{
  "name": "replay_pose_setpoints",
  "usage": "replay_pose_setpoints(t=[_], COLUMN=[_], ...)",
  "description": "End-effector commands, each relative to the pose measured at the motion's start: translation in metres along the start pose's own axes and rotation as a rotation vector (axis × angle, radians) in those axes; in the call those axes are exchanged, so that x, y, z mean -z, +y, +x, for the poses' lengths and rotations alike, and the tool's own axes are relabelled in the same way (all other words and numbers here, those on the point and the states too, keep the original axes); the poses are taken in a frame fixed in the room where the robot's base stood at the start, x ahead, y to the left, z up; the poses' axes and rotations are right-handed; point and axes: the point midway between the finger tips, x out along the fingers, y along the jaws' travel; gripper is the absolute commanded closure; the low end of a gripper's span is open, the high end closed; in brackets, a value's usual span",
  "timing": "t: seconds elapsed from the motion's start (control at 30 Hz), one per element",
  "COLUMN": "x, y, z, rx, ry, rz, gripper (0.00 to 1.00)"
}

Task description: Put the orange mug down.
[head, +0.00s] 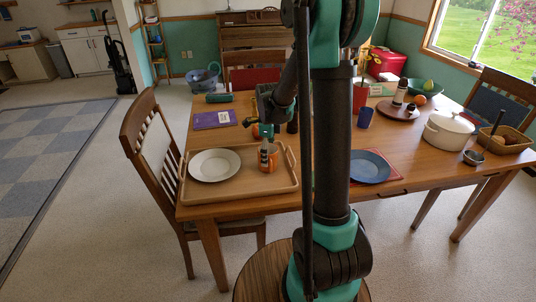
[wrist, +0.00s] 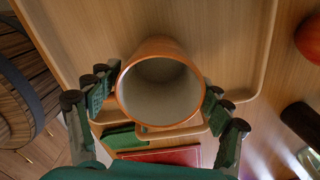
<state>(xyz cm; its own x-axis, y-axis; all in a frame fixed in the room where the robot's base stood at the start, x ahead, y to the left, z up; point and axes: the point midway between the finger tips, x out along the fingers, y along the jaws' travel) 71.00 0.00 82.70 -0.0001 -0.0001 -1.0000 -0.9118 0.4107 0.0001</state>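The orange mug (head: 268,160) is upright at the right part of the wooden tray (head: 240,195), beside a white plate (head: 214,165). In the wrist view I look down into the mug's pale, empty inside (wrist: 160,90). My gripper (head: 266,146) comes down on the mug from above. In the wrist view its fingers (wrist: 164,88) lie against opposite sides of the mug, closed on it. The mug's base is hidden in the wrist view, and I cannot tell whether it touches the tray or hangs just above it.
A blue plate (head: 370,166) lies on a red mat right of my arm. A purple book (head: 214,119) lies behind the tray. A white pot (head: 447,131) stands at the right. A chair (head: 150,150) stands at the table's left. The tray's front is bare.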

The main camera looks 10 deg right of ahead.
Motion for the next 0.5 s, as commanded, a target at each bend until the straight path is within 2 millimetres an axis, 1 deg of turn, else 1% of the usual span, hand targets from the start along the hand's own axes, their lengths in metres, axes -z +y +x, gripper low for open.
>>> replay_pose_setpoints(t=[0.33, 0.43, 0.5], x=[0.000, 0.000, 0.000], y=[0.000, 0.000, 0.000], z=[-0.002, -0.008, -0.017], rx=[0.000, 0.000, 0.000], ry=[0.000, 0.000, 0.000], rz=[0.000, 0.000, 0.000], gripper=[0.16, 0.16, 0.16])
